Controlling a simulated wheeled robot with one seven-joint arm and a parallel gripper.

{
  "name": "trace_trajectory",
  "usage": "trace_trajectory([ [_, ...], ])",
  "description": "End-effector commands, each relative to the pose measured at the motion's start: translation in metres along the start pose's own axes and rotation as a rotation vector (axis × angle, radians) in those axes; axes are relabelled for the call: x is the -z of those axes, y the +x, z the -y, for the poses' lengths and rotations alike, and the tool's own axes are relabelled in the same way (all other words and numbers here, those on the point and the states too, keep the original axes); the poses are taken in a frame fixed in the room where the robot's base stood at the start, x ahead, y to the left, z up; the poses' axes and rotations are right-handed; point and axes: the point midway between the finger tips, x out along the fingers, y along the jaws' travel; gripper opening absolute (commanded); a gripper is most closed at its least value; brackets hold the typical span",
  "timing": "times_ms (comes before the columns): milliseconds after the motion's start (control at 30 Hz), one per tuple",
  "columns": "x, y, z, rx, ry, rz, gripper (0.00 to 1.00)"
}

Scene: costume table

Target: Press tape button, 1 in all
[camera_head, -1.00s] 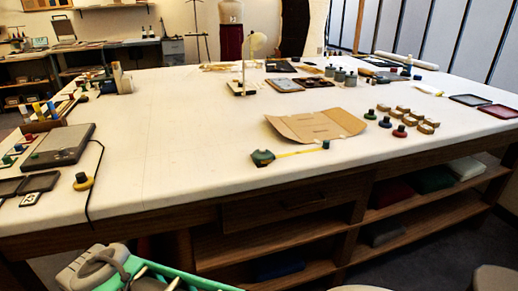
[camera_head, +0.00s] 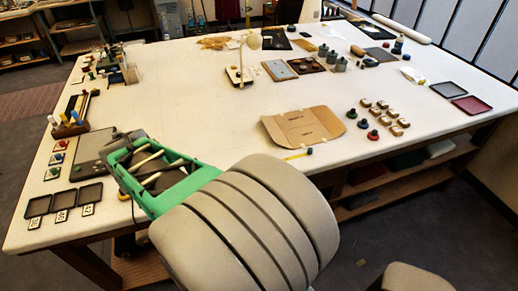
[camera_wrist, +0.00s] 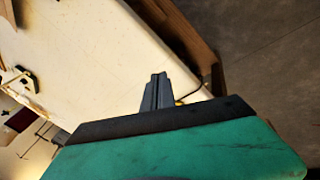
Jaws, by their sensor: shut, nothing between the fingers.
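A short yellow tape strip (camera_head: 294,156) lies on the white table in front of the cardboard folder, with a small dark blue-green end piece (camera_head: 309,151) at its right. In the head view my arm reaches over the table's front left part, left of the tape strip; the fingertips cannot be made out there.
The cardboard folder (camera_head: 302,127) lies behind the strip, with several wooden blocks (camera_head: 391,126) to its right. Dark trays (camera_head: 90,194) and a grey device (camera_head: 88,151) lie at the left. The table's middle left is clear.

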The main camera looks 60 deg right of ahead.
Motion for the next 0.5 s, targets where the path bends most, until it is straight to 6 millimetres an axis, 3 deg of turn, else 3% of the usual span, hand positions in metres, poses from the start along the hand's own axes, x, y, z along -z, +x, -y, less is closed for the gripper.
trace_trajectory([
  [33,-0.010,0.009,-0.030,-0.047,-0.027,0.026,0.00],
  [167,-0.049,0.029,-0.109,-0.173,-0.149,0.123,0.00],
  [300,-0.109,0.041,-0.184,-0.271,-0.295,0.284,0.00],
  [400,-0.153,0.044,-0.221,-0.302,-0.389,0.401,0.00],
  [500,-0.184,0.043,-0.244,-0.311,-0.457,0.487,0.00],
])
